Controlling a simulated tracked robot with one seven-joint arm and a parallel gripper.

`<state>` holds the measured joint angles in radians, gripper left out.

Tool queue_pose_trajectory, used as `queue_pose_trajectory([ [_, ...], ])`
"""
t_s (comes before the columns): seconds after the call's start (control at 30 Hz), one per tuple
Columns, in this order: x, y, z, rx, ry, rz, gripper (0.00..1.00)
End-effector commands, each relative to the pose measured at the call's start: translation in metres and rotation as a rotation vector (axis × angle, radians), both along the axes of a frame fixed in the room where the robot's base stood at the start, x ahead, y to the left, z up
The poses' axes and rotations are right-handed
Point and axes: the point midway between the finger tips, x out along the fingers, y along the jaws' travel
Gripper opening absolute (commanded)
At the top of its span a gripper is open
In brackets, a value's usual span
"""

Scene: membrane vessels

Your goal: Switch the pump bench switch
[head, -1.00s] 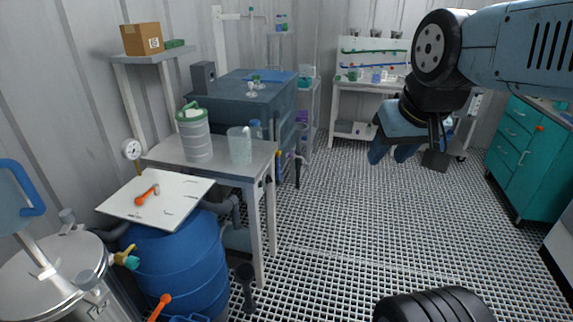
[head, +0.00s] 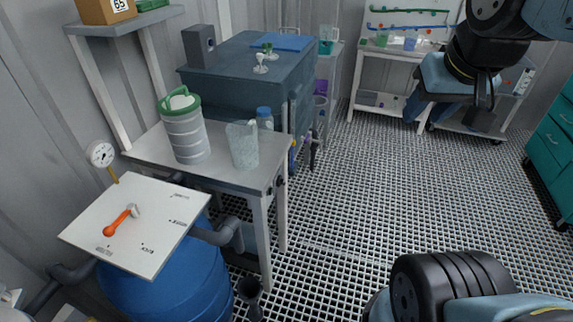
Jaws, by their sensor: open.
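My gripper (head: 424,108) hangs at the upper right, open and empty, over the grating floor and far from the benches at left. A grey bench (head: 222,172) stands left of centre. Small dark fittings (head: 279,182) sit on its right end; I cannot tell whether one is the pump bench switch. A white panel (head: 165,225) above a blue barrel (head: 180,285) carries an orange-handled lever (head: 118,221). No label readable here marks either as the pump bench switch.
A ribbed canister (head: 186,135) and a clear jug (head: 243,145) stand on the grey bench. A dark blue tank (head: 245,75) is behind it. Teal drawers (head: 556,140) are at right. The grating floor (head: 350,215) is open in the middle.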

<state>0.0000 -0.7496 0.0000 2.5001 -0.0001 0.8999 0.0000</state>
Motion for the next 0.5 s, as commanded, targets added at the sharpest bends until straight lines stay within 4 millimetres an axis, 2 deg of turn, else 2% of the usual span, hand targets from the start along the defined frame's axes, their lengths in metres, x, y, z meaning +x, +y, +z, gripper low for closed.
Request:
queue_pose_trajectory([
  [0.33, -0.0002, 0.0, 0.0001, 0.0, -0.001, 0.0, 0.43],
  [0.5, 0.0035, 0.0017, -0.0017, 0.009, 0.017, 0.0, 0.59],
])
